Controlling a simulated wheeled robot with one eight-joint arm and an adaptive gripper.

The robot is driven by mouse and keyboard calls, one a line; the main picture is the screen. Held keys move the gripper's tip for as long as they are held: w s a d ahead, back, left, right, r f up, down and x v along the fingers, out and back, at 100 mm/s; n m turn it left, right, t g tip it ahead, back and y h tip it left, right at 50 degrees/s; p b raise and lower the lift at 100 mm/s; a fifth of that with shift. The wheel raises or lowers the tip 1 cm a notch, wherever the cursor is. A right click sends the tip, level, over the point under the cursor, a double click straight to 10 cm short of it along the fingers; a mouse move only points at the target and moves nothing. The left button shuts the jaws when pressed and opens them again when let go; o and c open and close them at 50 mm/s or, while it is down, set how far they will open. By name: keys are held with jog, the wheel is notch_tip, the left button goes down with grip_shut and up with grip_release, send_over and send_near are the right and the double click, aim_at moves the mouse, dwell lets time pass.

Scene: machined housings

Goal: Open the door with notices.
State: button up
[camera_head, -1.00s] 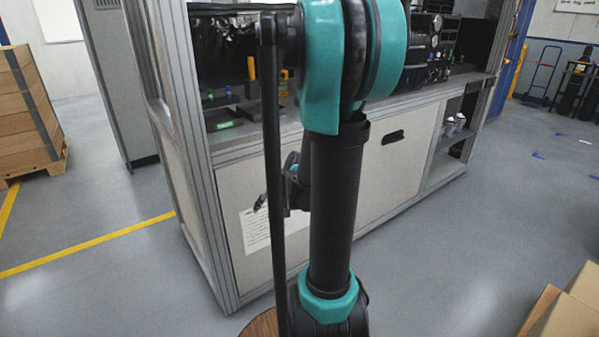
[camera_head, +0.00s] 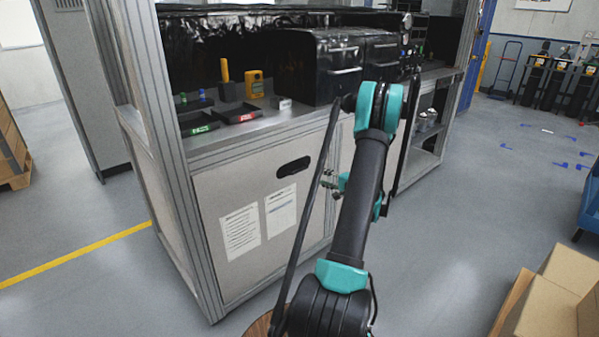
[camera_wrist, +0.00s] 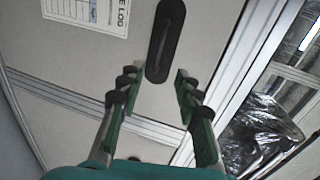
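The door with notices (camera_head: 220,190) is a pale panel at the lower left of the metal-framed workstation, and looks flush with its frame. Two white printed notices (camera_head: 241,232) hang on it. Its dark oval recessed handle (camera_head: 294,167) is at the upper right. In the wrist view the handle (camera_wrist: 166,42) lies just beyond and between my fingertips, with part of a notice (camera_wrist: 92,12) at upper left. My gripper (camera_wrist: 152,82) is open and empty, fingers apart, and no contact shows. In the head view it (camera_head: 331,181) is small, right of the door's handle, partly hidden by my arm.
The workstation top holds a black cabinet (camera_head: 312,64), small trays and a yellow device (camera_head: 254,84). An open shelf (camera_head: 428,130) is at right. Cardboard boxes (camera_head: 548,305) stand at lower right. The floor left of the door is clear.

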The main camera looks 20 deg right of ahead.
aim_at(300, 170)
jog(key=x, duration=1.7)
jog(key=shift+w+d, duration=0.2)
jog(key=shift+w, duration=0.05)
jog(key=shift+r, duration=0.1)
grip_shut()
